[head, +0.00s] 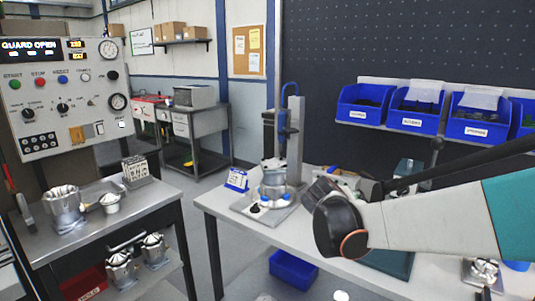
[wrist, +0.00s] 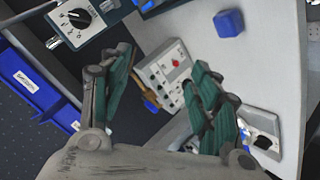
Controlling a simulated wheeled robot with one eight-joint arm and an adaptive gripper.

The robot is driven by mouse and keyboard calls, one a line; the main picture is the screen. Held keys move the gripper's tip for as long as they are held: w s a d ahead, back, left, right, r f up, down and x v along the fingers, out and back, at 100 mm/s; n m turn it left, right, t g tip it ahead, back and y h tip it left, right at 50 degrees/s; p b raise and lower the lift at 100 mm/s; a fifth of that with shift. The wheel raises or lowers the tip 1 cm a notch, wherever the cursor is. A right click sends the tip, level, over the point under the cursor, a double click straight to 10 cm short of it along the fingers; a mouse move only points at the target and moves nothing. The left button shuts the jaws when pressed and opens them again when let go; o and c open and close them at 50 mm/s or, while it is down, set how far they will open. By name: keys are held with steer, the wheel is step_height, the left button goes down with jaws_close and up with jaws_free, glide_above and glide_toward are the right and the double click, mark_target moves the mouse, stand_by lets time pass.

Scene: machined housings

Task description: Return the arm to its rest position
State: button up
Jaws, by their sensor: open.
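My gripper (wrist: 161,66) shows in the wrist view with its two green-padded fingers spread apart. The gap between them is empty, and nothing is held. Beyond the fingers is a grey control box (wrist: 172,75) with a red button, apart from them as far as I can tell. In the head view my arm (head: 430,222) reaches in from the right edge over the workbench (head: 225,208), ending in view at a dark rounded joint. I cannot make out the gripper's fingers in the head view.
A fixture with a metal housing (head: 273,178) stands on the workbench left of my arm. Blue bins (head: 362,106) hang on the dark pegboard behind. A side table (head: 85,216) with metal housings and a control panel (head: 62,92) are at left. Floor between the tables is mostly clear.

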steer(key=s+a+f+y, duration=0.1)
steer(key=s+y, duration=0.1)
steer(key=s, duration=0.8)
steer(key=s+a+f+m+g+y, duration=0.1)
steer(key=s+y, duration=0.1)
steer(key=s, duration=0.9)
steer(key=s+a+f+m+g+y, duration=0.1)
steer(key=s+y, duration=0.1)
steer(key=s, duration=0.9)
steer(key=shift+s+a+f+y, duration=0.2)
steer(key=shift+a+f+y, duration=0.1)
steer(key=shift+y, duration=0.1)
steer(key=shift+w+r, duration=0.1)
